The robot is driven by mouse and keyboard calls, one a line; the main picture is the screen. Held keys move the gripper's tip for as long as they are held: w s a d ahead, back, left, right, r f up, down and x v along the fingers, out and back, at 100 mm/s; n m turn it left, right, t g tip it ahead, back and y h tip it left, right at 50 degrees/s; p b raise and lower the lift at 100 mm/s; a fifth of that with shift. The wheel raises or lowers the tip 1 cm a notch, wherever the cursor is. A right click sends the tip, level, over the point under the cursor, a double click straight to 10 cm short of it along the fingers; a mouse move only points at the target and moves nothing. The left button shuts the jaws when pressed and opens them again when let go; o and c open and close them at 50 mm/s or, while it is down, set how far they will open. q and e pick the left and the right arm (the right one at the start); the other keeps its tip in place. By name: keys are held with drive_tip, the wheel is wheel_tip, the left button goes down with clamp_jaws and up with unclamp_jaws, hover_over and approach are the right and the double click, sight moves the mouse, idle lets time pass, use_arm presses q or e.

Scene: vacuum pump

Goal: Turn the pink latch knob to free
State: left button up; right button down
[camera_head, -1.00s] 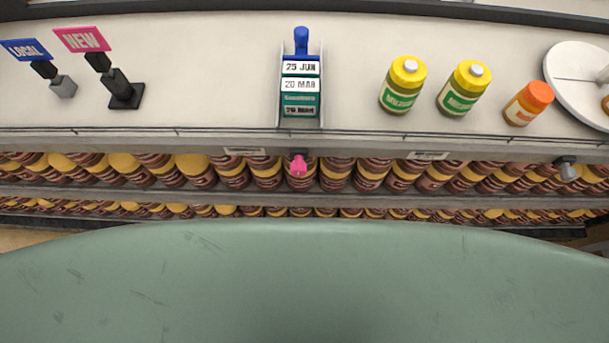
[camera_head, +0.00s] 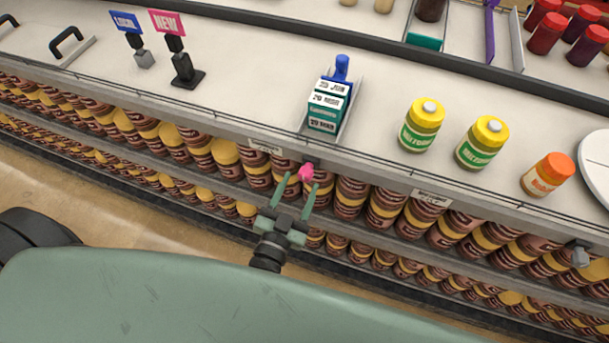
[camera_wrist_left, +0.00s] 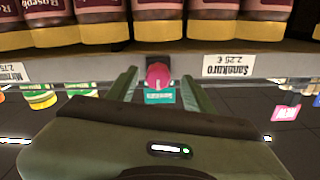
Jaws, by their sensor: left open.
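The pink latch knob (camera_head: 306,172) sits on the front edge of the counter, below the blue-handled date dispenser (camera_head: 326,104). My left gripper (camera_head: 297,188) is open just in front of the knob, its two green fingers pointing at it. In the left wrist view, which appears upside down, the pink knob (camera_wrist_left: 158,75) shows between the fingertips (camera_wrist_left: 157,82) of the gripper. I cannot tell whether either finger touches it. My right gripper is not in view.
Price labels (camera_head: 265,147) line the shelf edge beside the knob. Packed brown jars (camera_head: 350,196) fill the shelves below. Yellow-capped bottles (camera_head: 422,126) and an orange-capped bottle (camera_head: 548,174) stand on the counter at right. LOCAL and NEW signs (camera_head: 181,55) stand at left.

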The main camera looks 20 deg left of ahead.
sight(303, 180)
use_arm(q)
drive_tip(key=shift+w+d+r, duration=0.1)
drive_tip(key=shift+w, duration=1.4)
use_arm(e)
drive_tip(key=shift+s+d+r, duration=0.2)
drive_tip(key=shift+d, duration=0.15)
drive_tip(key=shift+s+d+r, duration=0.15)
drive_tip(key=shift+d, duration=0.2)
use_arm(q)
clamp_jaws()
